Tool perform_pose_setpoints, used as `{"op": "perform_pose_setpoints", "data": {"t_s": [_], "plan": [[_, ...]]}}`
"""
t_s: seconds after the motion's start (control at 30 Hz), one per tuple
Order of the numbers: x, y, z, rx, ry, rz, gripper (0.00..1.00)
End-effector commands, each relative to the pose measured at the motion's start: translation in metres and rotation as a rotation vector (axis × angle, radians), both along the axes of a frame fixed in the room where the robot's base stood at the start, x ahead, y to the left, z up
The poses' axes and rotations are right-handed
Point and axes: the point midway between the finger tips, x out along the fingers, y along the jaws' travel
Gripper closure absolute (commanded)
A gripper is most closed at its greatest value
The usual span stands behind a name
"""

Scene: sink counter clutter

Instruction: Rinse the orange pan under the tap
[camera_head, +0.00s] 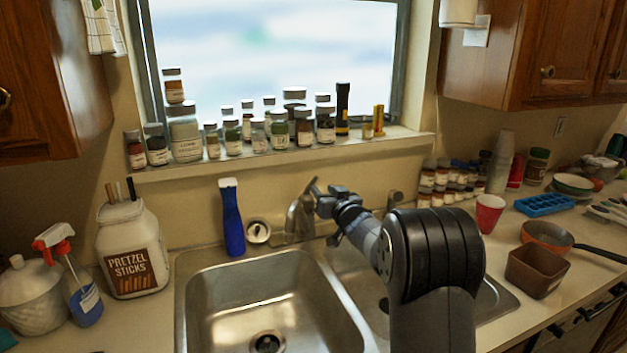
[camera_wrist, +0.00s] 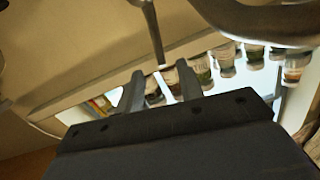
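The orange pan (camera_head: 547,236), with a dark handle pointing right, sits on the right counter behind a brown square container. It is well away from my gripper. The metal tap (camera_head: 300,213) stands behind the double sink, its lever tilted up. My gripper (camera_head: 322,194) is just right of the tap's lever. In the wrist view my gripper (camera_wrist: 159,70) is open, its two fingers apart. A thin rod (camera_wrist: 154,30), perhaps the tap lever, shows between the fingertips; I cannot tell if it touches them. A curved metal part shows at the top right there.
The left sink basin (camera_head: 265,300) is empty. My arm hides much of the right basin. A blue bottle (camera_head: 232,218) stands left of the tap. A red cup (camera_head: 489,213), brown container (camera_head: 537,270) and blue tray (camera_head: 543,205) crowd the right counter. Jars line the sill.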

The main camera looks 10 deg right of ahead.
Motion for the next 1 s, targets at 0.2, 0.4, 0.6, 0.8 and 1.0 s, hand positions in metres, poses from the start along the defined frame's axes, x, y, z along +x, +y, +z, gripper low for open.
{"op": "perform_pose_setpoints", "data": {"t_s": [0.2,0.4,0.6,0.8,1.0], "plan": [[0.037,0.009,0.001,0.001,0.002,0.001,0.64],[0.062,0.014,0.001,0.001,0.001,0.000,0.64],[0.074,0.017,0.000,0.001,0.002,0.000,0.64],[0.077,0.018,0.000,0.001,0.002,-0.001,0.64],[0.077,0.018,0.000,0.001,0.001,-0.001,0.68]]}}
